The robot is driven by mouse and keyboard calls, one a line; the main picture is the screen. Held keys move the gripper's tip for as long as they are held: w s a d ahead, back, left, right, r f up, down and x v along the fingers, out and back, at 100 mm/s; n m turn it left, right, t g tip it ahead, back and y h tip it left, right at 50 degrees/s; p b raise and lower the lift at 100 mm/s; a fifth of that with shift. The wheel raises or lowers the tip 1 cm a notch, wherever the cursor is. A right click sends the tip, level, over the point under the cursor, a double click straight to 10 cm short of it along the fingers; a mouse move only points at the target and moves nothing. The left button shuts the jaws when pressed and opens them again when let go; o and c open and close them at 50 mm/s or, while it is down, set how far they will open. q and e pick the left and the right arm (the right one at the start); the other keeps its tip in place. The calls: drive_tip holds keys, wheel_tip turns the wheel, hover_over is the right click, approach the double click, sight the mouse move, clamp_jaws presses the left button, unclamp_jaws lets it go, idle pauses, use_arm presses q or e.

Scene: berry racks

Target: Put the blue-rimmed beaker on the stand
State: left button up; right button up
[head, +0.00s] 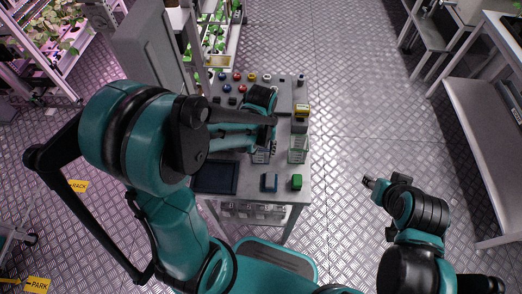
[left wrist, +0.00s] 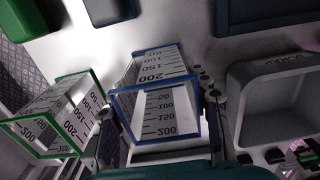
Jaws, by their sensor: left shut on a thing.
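The blue-rimmed beaker (left wrist: 155,95) is clear, with black volume marks, and sits between the fingers of my left gripper (left wrist: 161,128) in the left wrist view. The fingers are shut on its sides. In the head view the beaker (head: 262,156) is partly hidden under my left arm, over the table's middle. I cannot tell whether its base touches the table. I cannot clearly make out which thing is the stand. My right gripper (head: 370,182) is out over the floor, right of the table; its fingers are too small to read.
A green-rimmed beaker (head: 299,150) stands close to the right of the blue-rimmed one. A dark tray (head: 215,178) lies at the table's front left. Several small coloured items stand at the back.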

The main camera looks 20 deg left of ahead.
use_arm(q)
drive_tip(key=shift+s, duration=0.1)
drive_tip(key=o, duration=0.7)
drive_tip(key=shift+f, duration=0.15)
drive_tip(key=o, duration=0.3)
drive_tip(key=shift+o, duration=0.2)
